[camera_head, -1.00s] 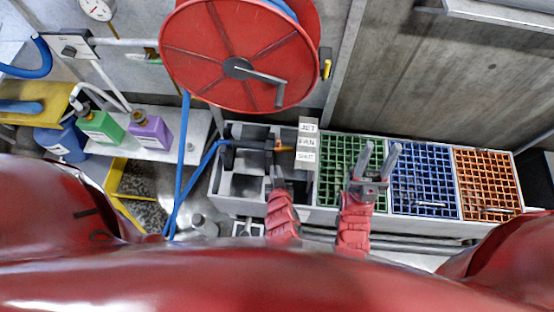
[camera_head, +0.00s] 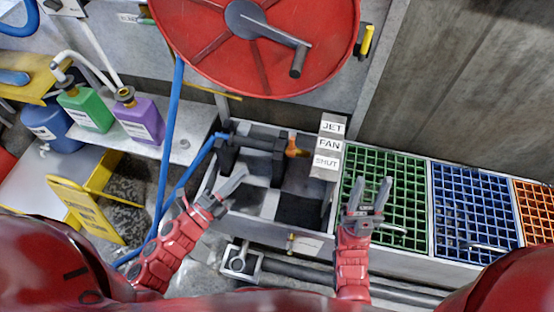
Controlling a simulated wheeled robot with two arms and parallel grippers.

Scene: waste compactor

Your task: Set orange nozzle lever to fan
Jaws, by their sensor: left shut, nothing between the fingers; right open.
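The orange nozzle lever (camera_head: 293,146) sits at the right end of a dark nozzle (camera_head: 256,143) lying across the grey open tray. A label plate to its right reads JET (camera_head: 332,127), FAN (camera_head: 329,145) and SHUT (camera_head: 326,161), top to bottom. The lever's tip points right, near the FAN and SHUT labels; I cannot tell its exact setting. My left gripper (camera_head: 240,176) is shut and empty, below and left of the nozzle, apart from the lever. My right gripper (camera_head: 371,188) is open and empty over the green grid, right of the label plate.
A blue hose (camera_head: 173,150) hangs from the red reel (camera_head: 260,40) above. Green (camera_head: 400,185), blue (camera_head: 470,210) and orange (camera_head: 536,212) grid bins run to the right. Green (camera_head: 86,108) and purple (camera_head: 139,117) bottles stand on the left shelf. A yellow sign (camera_head: 85,210) stands lower left.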

